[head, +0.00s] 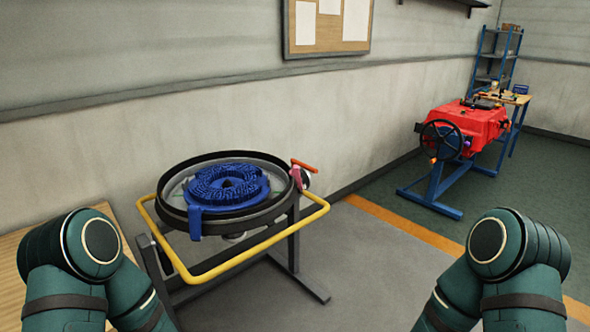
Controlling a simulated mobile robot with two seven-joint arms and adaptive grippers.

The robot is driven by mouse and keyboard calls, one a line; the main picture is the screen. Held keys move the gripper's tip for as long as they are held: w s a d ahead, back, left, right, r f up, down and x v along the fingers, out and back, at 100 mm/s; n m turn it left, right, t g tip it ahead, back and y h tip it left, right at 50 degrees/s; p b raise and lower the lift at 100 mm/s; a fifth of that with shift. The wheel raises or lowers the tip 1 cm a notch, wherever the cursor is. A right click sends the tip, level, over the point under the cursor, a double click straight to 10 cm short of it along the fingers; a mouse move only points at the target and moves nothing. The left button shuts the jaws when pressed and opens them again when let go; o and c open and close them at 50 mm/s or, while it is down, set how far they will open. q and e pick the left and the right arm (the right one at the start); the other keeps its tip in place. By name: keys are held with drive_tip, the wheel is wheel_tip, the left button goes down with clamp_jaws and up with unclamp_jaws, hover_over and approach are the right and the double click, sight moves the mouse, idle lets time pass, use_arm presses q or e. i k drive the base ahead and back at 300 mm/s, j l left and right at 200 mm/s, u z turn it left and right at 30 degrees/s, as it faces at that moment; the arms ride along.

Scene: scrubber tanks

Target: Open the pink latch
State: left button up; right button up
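A black round tank (172,218) stands on a dark frame, with a blue ring-shaped brush (228,186) in its top. A small pink part (297,178), which looks like the latch, sits at the right side of the tank rim, below an orange-red handle (305,166). It is too small to tell whether it is open or shut. Both of my green arms show at the bottom left and bottom right, apart from the tank. Neither of my grippers is in the picture.
A yellow rail (262,256) surrounds the tank's frame. A wooden surface (22,241) is at the left. A red tank (468,122) with a black handwheel (441,140) stands on a blue stand at the back right. Grey floor (365,262) right of the frame is clear.

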sight(295, 172)
drive_tip(key=i+u, duration=0.1)
drive_tip(key=u, duration=0.25)
drive_tip(key=l+u, duration=0.15)
drive_tip(key=u, duration=0.2)
drive_tip(key=i+l+u, duration=0.1)
drive_tip(key=u, duration=0.25)
drive_tip(key=i+l+u, duration=0.1)
drive_tip(key=l+u, duration=0.2)
drive_tip(key=l, duration=0.15)
drive_tip(key=i+l+u, duration=0.1)
drive_tip(key=l+u, duration=0.2)
drive_tip(key=l, duration=0.15)
drive_tip(key=i+l+u, duration=0.2)
drive_tip(key=l, duration=0.75)
drive_tip(key=k, duration=0.15)
